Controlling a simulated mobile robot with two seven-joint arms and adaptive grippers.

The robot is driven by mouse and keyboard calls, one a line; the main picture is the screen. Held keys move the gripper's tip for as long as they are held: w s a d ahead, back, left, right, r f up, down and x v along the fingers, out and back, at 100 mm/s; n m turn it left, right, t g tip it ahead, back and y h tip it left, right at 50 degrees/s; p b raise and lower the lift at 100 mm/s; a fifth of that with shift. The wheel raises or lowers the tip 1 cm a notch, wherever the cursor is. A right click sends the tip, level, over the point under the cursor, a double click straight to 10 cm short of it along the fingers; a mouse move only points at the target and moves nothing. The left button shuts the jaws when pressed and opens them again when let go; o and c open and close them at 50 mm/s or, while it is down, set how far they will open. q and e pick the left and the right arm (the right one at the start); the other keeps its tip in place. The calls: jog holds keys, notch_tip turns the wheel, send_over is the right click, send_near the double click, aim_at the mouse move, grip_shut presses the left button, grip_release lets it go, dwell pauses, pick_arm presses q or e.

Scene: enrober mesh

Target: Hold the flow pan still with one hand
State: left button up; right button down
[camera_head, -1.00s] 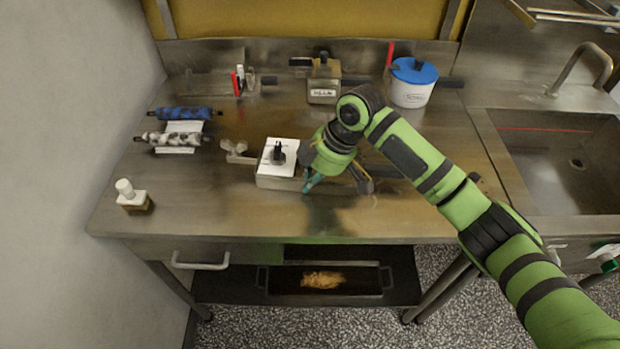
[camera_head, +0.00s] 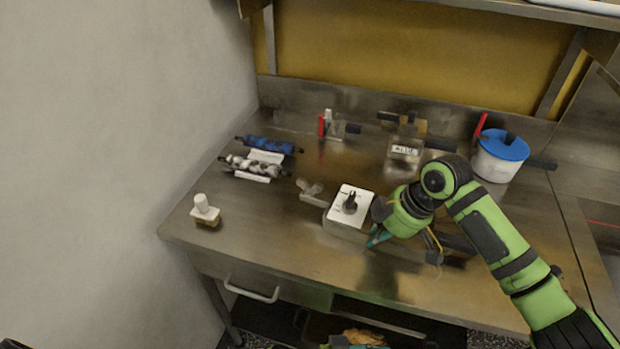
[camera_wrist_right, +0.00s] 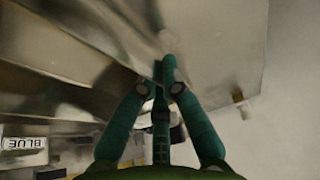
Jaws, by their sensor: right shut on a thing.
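My right gripper (camera_head: 376,238) is low over the steel worktop, at the right side of a metal box with a white top and black knob (camera_head: 349,205). Its green fingers meet in the right wrist view (camera_wrist_right: 166,72). It is shut on what I take to be the flow pan; the fingers and arm hide most of it, so its shape is unclear. A dark bar (camera_head: 456,243) shows right of the gripper.
A white pot with a blue lid (camera_head: 500,157) and a labelled metal container (camera_head: 405,150) stand behind. Blue (camera_head: 268,145) and grey-white rollers (camera_head: 255,166) lie left. A white-capped bottle (camera_head: 205,211) stands near the left front edge. The front middle of the worktop (camera_head: 300,255) is clear.

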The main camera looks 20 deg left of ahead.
pick_arm(q)
jog(key=s+d+r+m+g+h, duration=0.2)
jog(key=s+d+r+m+g, duration=0.15)
jog(key=s+r+g, duration=0.2)
notch_tip(320, 180, up, 30)
jog(key=m+y, duration=0.3)
jog(key=y, duration=1.4)
send_over(309, 182)
notch_tip(309, 182, down, 11)
jog(key=shift+f, duration=0.15)
